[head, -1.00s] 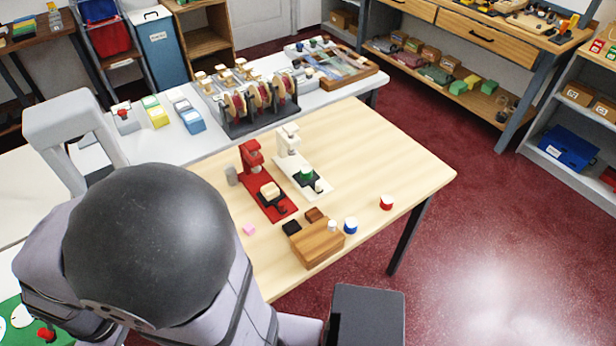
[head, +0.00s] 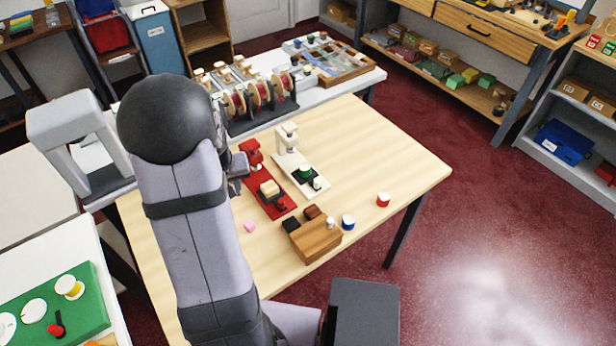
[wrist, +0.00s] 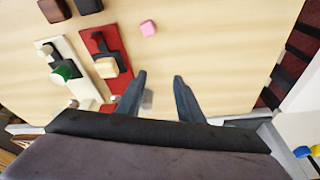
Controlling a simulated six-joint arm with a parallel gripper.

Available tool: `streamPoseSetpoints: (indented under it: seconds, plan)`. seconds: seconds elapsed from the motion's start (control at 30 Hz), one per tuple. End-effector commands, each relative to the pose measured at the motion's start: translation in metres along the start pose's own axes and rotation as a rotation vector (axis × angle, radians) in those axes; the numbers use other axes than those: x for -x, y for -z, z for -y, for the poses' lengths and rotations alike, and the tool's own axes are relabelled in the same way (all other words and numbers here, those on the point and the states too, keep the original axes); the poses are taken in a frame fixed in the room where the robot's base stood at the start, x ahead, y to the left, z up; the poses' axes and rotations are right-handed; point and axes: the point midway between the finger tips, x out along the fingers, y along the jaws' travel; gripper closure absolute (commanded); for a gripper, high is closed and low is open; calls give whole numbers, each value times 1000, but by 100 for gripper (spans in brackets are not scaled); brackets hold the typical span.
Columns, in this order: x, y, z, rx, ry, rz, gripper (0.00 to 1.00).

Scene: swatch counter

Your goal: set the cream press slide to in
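The cream press (head: 288,138) stands on the wooden table with its long cream base plate (head: 322,192) pointing toward the lower right. Its black slide (head: 298,177) carries a green piece (head: 305,170) and has a cream knob (head: 317,183). The green piece sits out in front of the press head. In the wrist view the green piece (wrist: 66,74) is at left. My gripper (wrist: 159,84) is open, its fingers spread apart, beside the red press and away from the cream slide. In the head view my arm partly hides the gripper (head: 238,170).
The red press (head: 251,150), with a tan block (head: 269,187) on its slide, stands between my gripper and the cream press. A grey cylinder (wrist: 147,101) shows near my fingers. A wooden block (head: 315,238) and a pink piece (head: 249,226) lie nearer.

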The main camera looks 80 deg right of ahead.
Motion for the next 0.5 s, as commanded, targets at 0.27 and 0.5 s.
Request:
streamPoseSetpoints:
  seconds: [0.27,0.5]
  plan:
    - [-14,14,-169,-324,-115,-83,66]
    - [-16,2,-239,-445,-168,-115,66]
